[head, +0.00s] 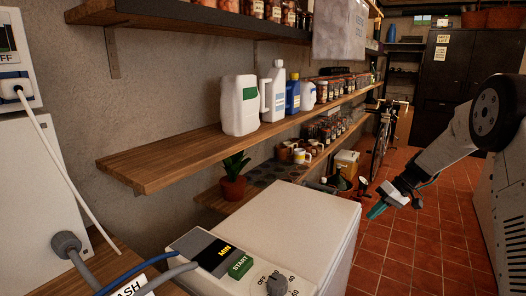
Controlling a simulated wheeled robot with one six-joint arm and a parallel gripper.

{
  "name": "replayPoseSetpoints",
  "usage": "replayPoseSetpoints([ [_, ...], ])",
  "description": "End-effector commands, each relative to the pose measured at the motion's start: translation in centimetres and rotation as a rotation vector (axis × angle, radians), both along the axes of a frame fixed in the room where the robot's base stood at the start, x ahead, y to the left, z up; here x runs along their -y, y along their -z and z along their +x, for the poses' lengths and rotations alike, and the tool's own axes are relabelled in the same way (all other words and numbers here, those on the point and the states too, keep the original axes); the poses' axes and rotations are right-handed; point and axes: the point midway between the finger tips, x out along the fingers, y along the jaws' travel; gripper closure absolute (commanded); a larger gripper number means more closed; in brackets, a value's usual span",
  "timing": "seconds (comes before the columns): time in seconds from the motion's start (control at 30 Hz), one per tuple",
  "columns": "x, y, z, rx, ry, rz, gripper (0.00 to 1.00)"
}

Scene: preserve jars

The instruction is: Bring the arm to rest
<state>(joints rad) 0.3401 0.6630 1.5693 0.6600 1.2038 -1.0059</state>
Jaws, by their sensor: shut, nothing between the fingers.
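My gripper (377,210) is at the right of the head view, with its teal fingertips pointing down and left. It is shut and empty. It hangs over the red tiled floor, just right of the white appliance's far corner, touching nothing that I can see. My arm (445,150) reaches in from the right, bent down toward the gripper.
A white appliance (290,215) with a dial and START label stands in front. Wooden shelves (190,150) along the left wall hold white jugs (240,105), a blue bottle (293,95) and several jars. A bicycle (382,135) and dark cabinet (455,75) stand behind. Tiled floor (415,255) is clear.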

Motion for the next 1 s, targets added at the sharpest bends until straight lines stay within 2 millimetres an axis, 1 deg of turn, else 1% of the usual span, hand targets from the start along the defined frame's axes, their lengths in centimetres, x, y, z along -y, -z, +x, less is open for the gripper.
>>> replayPoseSetpoints([
  [0.03, -0.5, -1.0, -1.5, -0.038, 0.019, -0.019, 1.0],
  [0.17, -1.9, -3.5, -5.8, -0.148, 0.081, -0.085, 1.0],
  [0.2, -2.5, -4.5, -7.4, -0.18, 0.102, -0.11, 1.0],
  [0.27, -3.3, -6.0, -10.0, -0.224, 0.134, -0.152, 1.0],
  [0.3, -3.8, -6.9, -11.8, -0.252, 0.157, -0.183, 1.0],
  [0.37, -4.5, -8.2, -14.5, -0.286, 0.187, -0.228, 1.0],
  [0.4, -5.0, -9.0, -16.3, -0.304, 0.208, -0.257, 1.0],
  [0.47, -5.6, -10.2, -19.0, -0.325, 0.238, -0.302, 1.0],
  [0.5, -6.0, -10.9, -20.7, -0.333, 0.256, -0.33, 1.0],
  [0.57, -6.5, -11.7, -23.4, -0.343, 0.283, -0.371, 1.0],
  [0.6, -6.8, -12.3, -25.1, -0.345, 0.3, -0.4, 1.0],
  [0.73, -7.6, -13.5, -30.5, -0.336, 0.348, -0.48, 1.0],
  [0.9, -8.3, -14.3, -36.9, -0.284, 0.387, -0.567, 1.0],
  [1.0, -8.5, -14.4, -40.2, -0.231, 0.389, -0.604, 1.0],
])
